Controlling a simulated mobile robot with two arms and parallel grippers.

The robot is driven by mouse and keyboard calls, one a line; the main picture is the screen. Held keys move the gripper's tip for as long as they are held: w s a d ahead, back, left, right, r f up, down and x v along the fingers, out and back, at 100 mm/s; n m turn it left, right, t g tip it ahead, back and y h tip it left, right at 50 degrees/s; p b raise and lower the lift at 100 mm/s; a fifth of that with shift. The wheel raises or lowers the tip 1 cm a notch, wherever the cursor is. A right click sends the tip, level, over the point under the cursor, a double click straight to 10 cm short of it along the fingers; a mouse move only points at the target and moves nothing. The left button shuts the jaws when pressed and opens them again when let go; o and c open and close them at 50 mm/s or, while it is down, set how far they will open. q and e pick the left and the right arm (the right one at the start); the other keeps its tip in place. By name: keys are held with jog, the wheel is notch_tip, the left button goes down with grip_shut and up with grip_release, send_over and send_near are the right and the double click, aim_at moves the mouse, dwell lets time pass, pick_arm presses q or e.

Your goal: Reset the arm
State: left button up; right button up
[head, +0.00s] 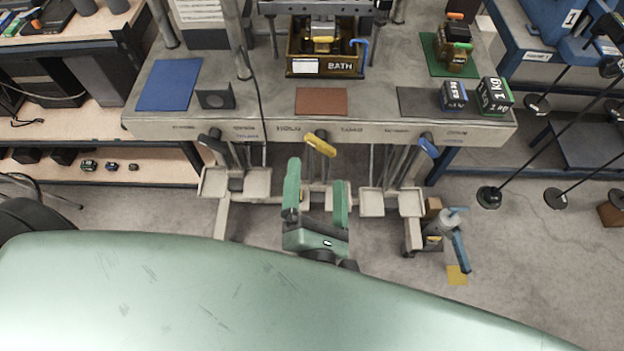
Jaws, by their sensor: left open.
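My left gripper (317,190) is green and open, its two fingers apart and pointing up the picture toward the bench front. I see nothing between its fingers. A lever with a yellow handle (320,144) is just beyond the fingertips, apart from them in the picture. A lever with a black handle (211,144) is to the left, and one with a blue handle (428,146) is to the right. Which part the task calls the arm is not clear from the picture. My right gripper is not in view.
A device with a blue handle (458,240) stands on the floor at right.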

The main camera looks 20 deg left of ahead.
pick_arm(q)
jog(key=w+d+f+m+h, duration=0.1)
jog(key=d+f+m+h, duration=0.25)
jog(key=f+m, duration=0.4)
jog(key=d+f+m+h, duration=0.2)
jog(key=f+m+h, duration=0.2)
jog(key=f+m, duration=0.3)
jog(key=s+a+f+m+g+h, duration=0.1)
jog(key=s+f+m+g, duration=0.2)
jog(key=f, duration=0.7)
jog(key=s+a+f+m+g+h, duration=0.1)
jog(key=s+f+m+g, duration=0.15)
jog(key=f+m, duration=0.55)
jog(key=s+a+f+m+g+y, duration=0.1)
jog(key=s+a+f+m+g, duration=0.2)
jog(key=f, duration=0.5)
jog(key=s+a+f+g+y, duration=0.1)
jog(key=s+a+f+g, duration=0.2)
jog(key=s+a+f, duration=0.4)
jog(key=s+a+f+m+g+y, duration=0.1)
jog(key=s+a+f+m+g, duration=0.1)
jog(key=s+a+f, duration=0.2)
jog(key=s+a+f+m+g+y, duration=0.1)
jog(key=s+a+f+m+g, duration=0.1)
jog(key=s, duration=0.6)
jog(key=a+f+g, duration=0.1)
jog(key=a+f, duration=0.1)
jog(key=a, duration=0.1)
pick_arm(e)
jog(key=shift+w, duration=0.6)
